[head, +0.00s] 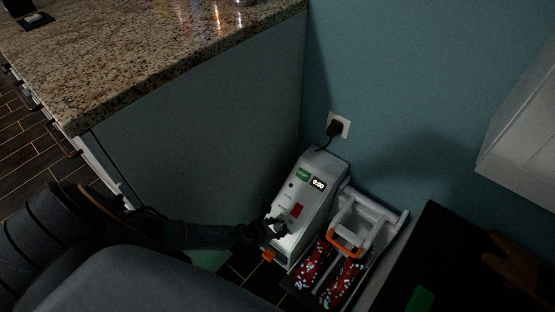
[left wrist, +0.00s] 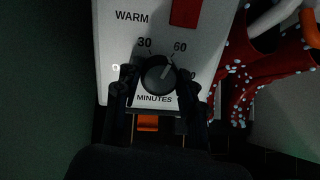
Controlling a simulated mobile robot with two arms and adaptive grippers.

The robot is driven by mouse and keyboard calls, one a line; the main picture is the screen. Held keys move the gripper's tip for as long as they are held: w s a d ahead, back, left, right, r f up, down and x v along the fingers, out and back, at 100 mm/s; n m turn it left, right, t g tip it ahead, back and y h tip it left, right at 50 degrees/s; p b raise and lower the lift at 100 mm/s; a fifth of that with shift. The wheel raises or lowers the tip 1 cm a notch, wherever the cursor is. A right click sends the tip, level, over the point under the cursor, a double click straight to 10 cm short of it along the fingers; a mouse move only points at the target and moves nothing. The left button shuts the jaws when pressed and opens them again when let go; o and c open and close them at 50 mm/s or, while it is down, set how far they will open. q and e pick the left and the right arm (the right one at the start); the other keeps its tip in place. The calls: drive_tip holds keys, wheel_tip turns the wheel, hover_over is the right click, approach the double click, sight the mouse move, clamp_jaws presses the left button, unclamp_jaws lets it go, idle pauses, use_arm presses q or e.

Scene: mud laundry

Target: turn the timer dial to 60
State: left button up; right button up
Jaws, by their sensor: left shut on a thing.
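The light grey dryer unit (head: 321,170) stands against the wall, with a green START button (head: 303,174) and a display (head: 319,184) reading 0:00. In the left wrist view its dark round timer dial (left wrist: 158,74) sits above the word MINUTES, with 30 at upper left and 60 at upper right. The dial's pale mark points up and right, roughly toward 60. My left gripper (left wrist: 158,80) is shut on the dial, one finger on each side; it also shows over the panel in the head view (head: 277,228). The fingers partly cover the other numbers. My right gripper is out of view.
Red spotted boots (head: 340,284) stand right of the unit, beside a white rack with an orange-ended handle (head: 346,246). A granite counter (head: 150,50) and its side panel rise at left. A plugged outlet (head: 339,124) is on the wall behind.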

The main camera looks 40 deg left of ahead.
use_arm(q)
drive_tip(key=shift+m, duration=0.8)
drive_tip(key=shift+c, duration=0.2)
drive_tip(key=shift+m, duration=0.3)
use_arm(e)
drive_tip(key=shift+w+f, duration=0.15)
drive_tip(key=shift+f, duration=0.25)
use_arm(q)
drive_tip(key=o, duration=1.2)
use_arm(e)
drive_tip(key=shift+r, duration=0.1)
